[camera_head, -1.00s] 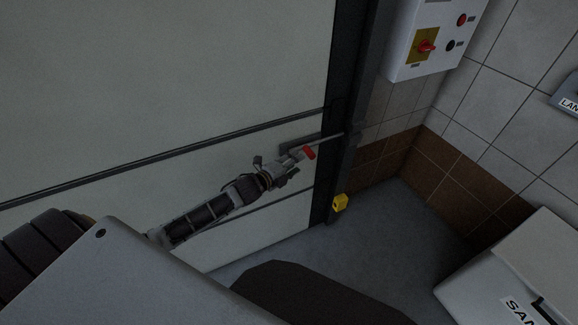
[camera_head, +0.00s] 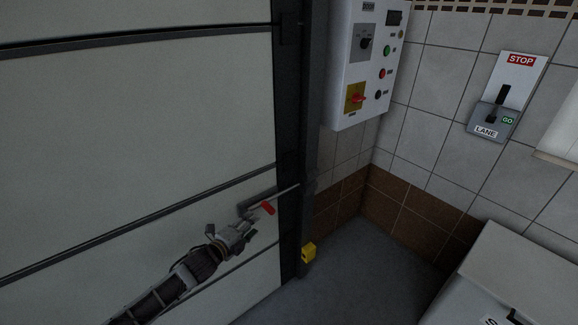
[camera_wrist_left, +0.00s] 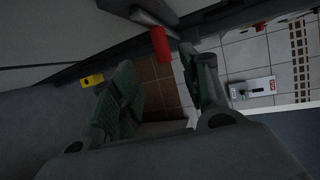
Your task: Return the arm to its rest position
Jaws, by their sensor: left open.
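My left gripper (camera_head: 243,230) is open in front of the lower part of a large pale panelled door (camera_head: 130,140). Its fingertips are close to a red-tipped handle (camera_head: 267,208) on a metal slide bar (camera_head: 285,191) at the door's right edge. In the left wrist view the two fingers (camera_wrist_left: 160,85) are spread with nothing between them, and the red grip (camera_wrist_left: 160,43) lies beyond them, apart from the fingers. My right gripper is not in view.
A dark door post (camera_head: 310,130) stands right of the door, with a yellow block (camera_head: 308,252) near its foot. A control box (camera_head: 362,65) and a STOP/GO lane lever panel (camera_head: 500,100) hang on the tiled wall. A white bin (camera_head: 500,270) stands at lower right; grey floor between is clear.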

